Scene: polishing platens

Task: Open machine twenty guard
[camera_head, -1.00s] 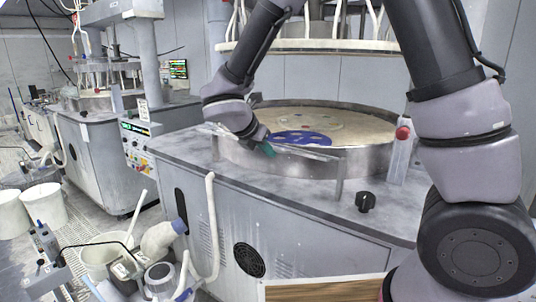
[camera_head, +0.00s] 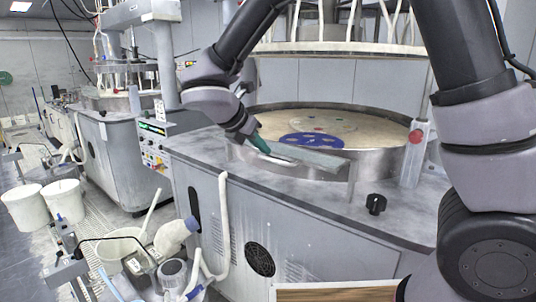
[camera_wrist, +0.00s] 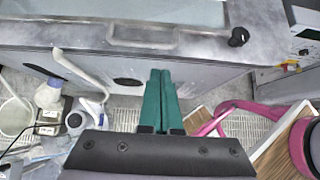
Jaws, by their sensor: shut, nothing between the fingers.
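The guard (camera_head: 312,158) is a clear, metal-edged panel at the front of the round platen's steel rim (camera_head: 375,162). In the head view it leans at a slant, its pane showing as a narrow strip. In the wrist view the guard's pane (camera_wrist: 150,12) lies at the top, with a pale bar handle (camera_wrist: 143,37) below it. My gripper (camera_head: 262,145) has green fingers, shut and empty, at the guard's left end. The wrist view shows my gripper's fingers (camera_wrist: 160,74) pressed together, their tips just below the handle in the picture. I cannot tell whether they touch the guard.
A black knob (camera_head: 376,204) and a red button (camera_head: 416,136) stand on the machine top to the right. White buckets (camera_head: 62,200) and a hose (camera_head: 222,225) are at the left. A wood-topped surface (camera_head: 335,293) is at the bottom. A similar machine (camera_head: 112,150) stands behind.

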